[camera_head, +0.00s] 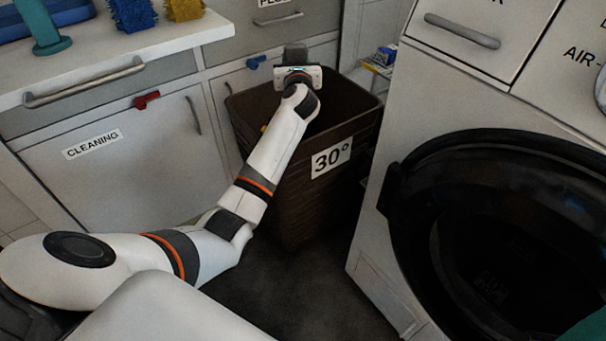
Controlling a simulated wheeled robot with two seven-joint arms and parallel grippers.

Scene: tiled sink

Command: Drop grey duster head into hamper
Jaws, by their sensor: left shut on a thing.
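The brown hamper (333,200) stands in the middle, with a "30°" label on its front. My left arm reaches over its near rim. My left gripper (296,70) is above the hamper's opening, towards its back, and points away from me. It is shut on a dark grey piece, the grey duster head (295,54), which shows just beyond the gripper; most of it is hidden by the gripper. Something yellow (264,129) shows inside the hamper at the left, partly hidden by my arm. My right gripper is out of view.
A white cabinet labelled "CLEANING" (95,170) stands left, with blue and yellow brushes (133,14) on its counter. A white machine with an open black round door (480,160) stands close on the right. Dark floor (290,290) is clear in front.

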